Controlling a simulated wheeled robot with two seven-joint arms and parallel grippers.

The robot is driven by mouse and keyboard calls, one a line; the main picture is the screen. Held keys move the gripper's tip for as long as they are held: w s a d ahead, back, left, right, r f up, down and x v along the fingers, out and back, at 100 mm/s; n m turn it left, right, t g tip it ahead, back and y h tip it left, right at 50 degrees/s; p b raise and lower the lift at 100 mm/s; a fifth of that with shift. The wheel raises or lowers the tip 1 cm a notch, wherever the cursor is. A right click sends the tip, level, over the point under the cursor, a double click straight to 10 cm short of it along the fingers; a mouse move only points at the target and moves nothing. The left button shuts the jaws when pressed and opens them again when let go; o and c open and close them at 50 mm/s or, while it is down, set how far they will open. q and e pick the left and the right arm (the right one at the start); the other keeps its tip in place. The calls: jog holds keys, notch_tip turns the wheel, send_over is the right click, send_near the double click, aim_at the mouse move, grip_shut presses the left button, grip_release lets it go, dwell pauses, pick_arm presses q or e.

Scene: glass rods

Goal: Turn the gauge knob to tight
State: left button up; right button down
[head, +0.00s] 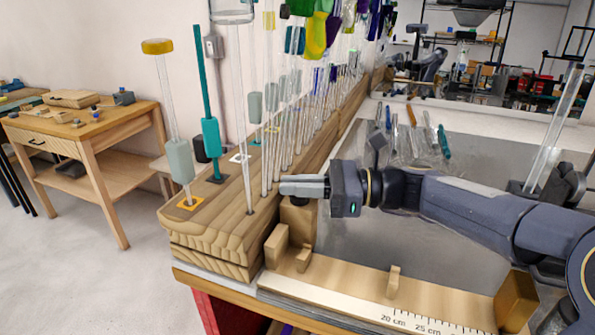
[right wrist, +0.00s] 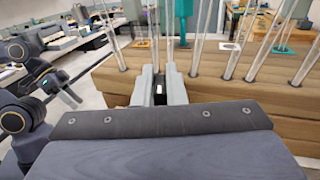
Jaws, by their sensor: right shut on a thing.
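The gauge is a pale wooden board (head: 330,290) with a centimetre scale along its front edge and small wooden blocks and pegs on it. At its back left end stands a dark brown knob-like post (head: 297,218). My right gripper (head: 287,186) reaches in from the right, level, just above this post. In the right wrist view its two grey fingers (right wrist: 159,76) are close together, with a small dark thing bearing a white mark (right wrist: 159,92) between them. The fingers hide much of it; the knob's setting cannot be read. My left gripper (right wrist: 68,92) shows only small at the left there.
A stepped wooden rack (head: 210,240) with several upright glass rods stands left of my right gripper, close to its fingertips. A grey work surface (head: 350,235) lies behind the gauge. A wooden block (head: 515,300) stands at the gauge's right end. A side table (head: 85,125) is at far left.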

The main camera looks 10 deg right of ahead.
jog(key=n+g+p, duration=0.2)
jog(key=g+p, duration=0.2)
jog(key=n+g+p, duration=0.3)
jog(key=g, duration=0.1)
jog(key=n+g+p, duration=0.3)
jog(key=g+p, duration=0.1)
jog(key=shift+r+h+p, duration=0.2)
jog(key=shift+h+p, duration=0.1)
jog(key=shift+p, duration=0.05)
jog(key=shift+s+f+n+g+h+p, duration=0.1)
jog(key=shift+f+n+g+h+p, duration=0.1)
jog(key=shift+n+g+h+p, duration=0.9)
jog(key=shift+g+y, duration=0.3)
jog(key=shift+g, duration=0.2)
jog(key=shift+f, duration=0.1)
jog(key=c, duration=1.5)
grip_release()
jog(key=shift+p+v, duration=1)
jog(key=shift+v, duration=2.9)
